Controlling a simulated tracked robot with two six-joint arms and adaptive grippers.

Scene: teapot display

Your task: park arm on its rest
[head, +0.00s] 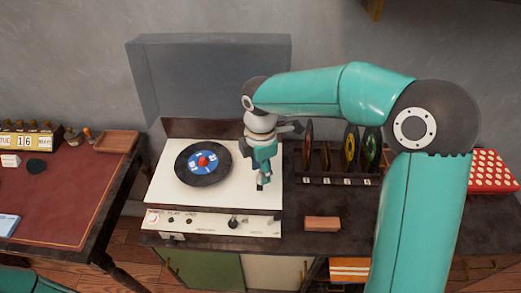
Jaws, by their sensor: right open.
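A record player (220,208) with a cream top and a raised, see-through lid stands on the cabinet in the middle. A black record with a blue label (187,175) and a red centre lies on its platter. My right gripper (263,182) points down over the right part of the deck, to the right of the record. It is open. I cannot make out the tone arm or its rest; my gripper covers that part of the deck. My left gripper is out of view.
A rack of upright records (349,150) stands close to the right of the player. A reddish block (322,223) lies in front of it. A red tray with pale round pieces (491,172) is far right. A red-topped desk (60,190) is at left.

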